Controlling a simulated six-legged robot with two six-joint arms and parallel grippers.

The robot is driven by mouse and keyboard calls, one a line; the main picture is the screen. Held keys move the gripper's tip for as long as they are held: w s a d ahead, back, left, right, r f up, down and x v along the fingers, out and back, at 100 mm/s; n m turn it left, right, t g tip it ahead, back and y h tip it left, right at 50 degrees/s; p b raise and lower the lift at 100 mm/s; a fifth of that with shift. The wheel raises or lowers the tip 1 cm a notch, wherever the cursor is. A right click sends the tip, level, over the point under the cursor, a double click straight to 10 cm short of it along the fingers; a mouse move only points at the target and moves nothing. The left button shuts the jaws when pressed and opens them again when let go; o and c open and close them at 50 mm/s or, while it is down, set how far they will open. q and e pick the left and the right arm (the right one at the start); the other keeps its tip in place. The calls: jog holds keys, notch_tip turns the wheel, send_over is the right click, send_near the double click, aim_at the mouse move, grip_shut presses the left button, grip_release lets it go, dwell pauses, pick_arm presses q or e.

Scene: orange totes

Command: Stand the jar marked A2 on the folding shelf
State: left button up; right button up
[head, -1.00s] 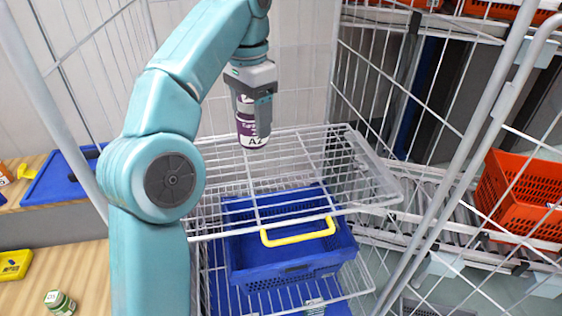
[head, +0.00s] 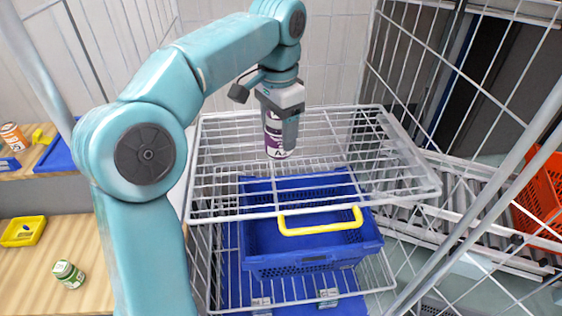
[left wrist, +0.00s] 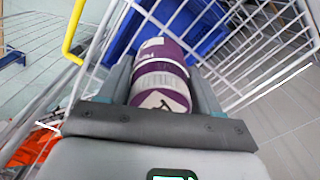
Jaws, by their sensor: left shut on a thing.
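The jar (head: 275,140) is white and purple, with part of an A marking showing in the head view. My left gripper (head: 279,118) is shut on it and holds it upright above the folding shelf. The jar also shows between the fingers in the left wrist view (left wrist: 160,75). The folding shelf (head: 235,186) is a white wire rack lying flat across the cage. I cannot tell whether the jar's bottom touches the wires. My right gripper is not in view.
A blue crate (head: 300,262) with a yellow handle (head: 320,229) stands below the shelf. White wire cage walls rise around it. A wooden bench (head: 50,262) at left holds a yellow tray (head: 23,231) and a green-labelled jar (head: 68,273). An orange tote (head: 541,205) is at right.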

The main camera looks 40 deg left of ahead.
aim_at(279, 156)
pick_arm(q)
notch_tip(279, 156, down, 3)
jog(key=shift+s+r, duration=0.1)
jog(key=shift+f, duration=2.3)
jog(key=shift+f, duration=0.1)
jog(key=shift+f+b, duration=0.15)
jog(key=shift+b, duration=0.2)
jog(key=o, duration=1.3)
jog(key=shift+o, duration=0.2)
